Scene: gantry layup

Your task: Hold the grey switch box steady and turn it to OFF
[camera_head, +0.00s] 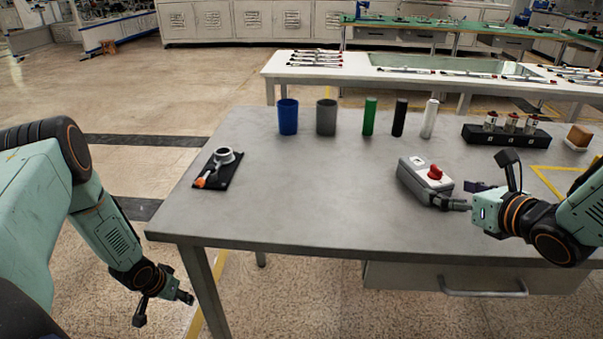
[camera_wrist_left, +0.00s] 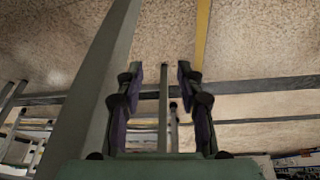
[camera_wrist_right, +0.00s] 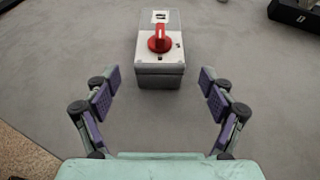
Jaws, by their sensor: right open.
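The grey switch box (camera_head: 416,180) lies on the table right of the middle in the head view, with a red knob (camera_head: 435,172) on its pale top plate. In the right wrist view the box (camera_wrist_right: 160,74) is straight ahead and the red knob (camera_wrist_right: 160,40) points up the picture. My right gripper (camera_wrist_right: 160,85) is open, its fingers apart on either side of the near end of the box, with gaps to both sides. In the head view, the right gripper (camera_head: 462,194) is close beside the box. My left gripper (camera_wrist_left: 160,72) is open and empty, low off the table's left side.
The grey table (camera_head: 300,200) holds blue (camera_head: 288,117) and grey cups (camera_head: 326,117), green, black and white cylinders, a black block with jars (camera_head: 506,136), and a black mat (camera_head: 217,172) at left. The table's front middle is clear.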

